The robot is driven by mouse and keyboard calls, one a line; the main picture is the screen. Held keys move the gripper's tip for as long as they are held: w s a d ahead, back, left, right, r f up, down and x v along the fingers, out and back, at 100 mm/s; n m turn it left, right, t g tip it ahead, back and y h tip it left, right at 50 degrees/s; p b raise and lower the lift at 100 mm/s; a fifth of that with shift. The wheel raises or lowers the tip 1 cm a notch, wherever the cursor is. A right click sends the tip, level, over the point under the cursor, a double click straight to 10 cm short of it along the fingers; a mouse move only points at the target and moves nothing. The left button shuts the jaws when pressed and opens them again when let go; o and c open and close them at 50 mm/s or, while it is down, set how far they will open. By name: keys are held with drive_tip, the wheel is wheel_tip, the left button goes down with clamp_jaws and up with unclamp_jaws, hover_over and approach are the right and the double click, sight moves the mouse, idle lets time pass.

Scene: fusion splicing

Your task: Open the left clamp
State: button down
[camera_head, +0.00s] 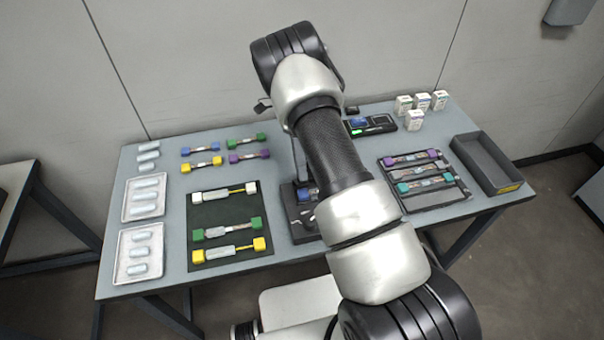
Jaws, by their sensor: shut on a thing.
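A dark splicing device (298,233) stands at the middle of the table, and my arm covers most of it. Only its left part shows, with small light-coloured parts on top and a blue piece beside my arm. I cannot tell which of these is the left clamp, or whether it is open or shut. My arm rises across the middle of the picture and bends at the top near the wall. My gripper's fingers do not show; the arm hides that area.
A dark mat (205,216) left of the device holds several connector pieces. White trays (128,212) stand at the left edge. A rack (442,200) of coloured pieces and an empty dark bin (486,160) are at the right. Small white boxes (415,121) stand behind.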

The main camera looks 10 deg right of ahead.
drive_tip(key=shift+w+f+g+b, duration=0.1)
drive_tip(key=shift+w+g+b, duration=0.2)
drive_tip(key=shift+g+b, duration=0.4)
drive_tip(key=c, duration=1.8)
unclamp_jaws()
drive_tip(key=shift+c, duration=0.2)
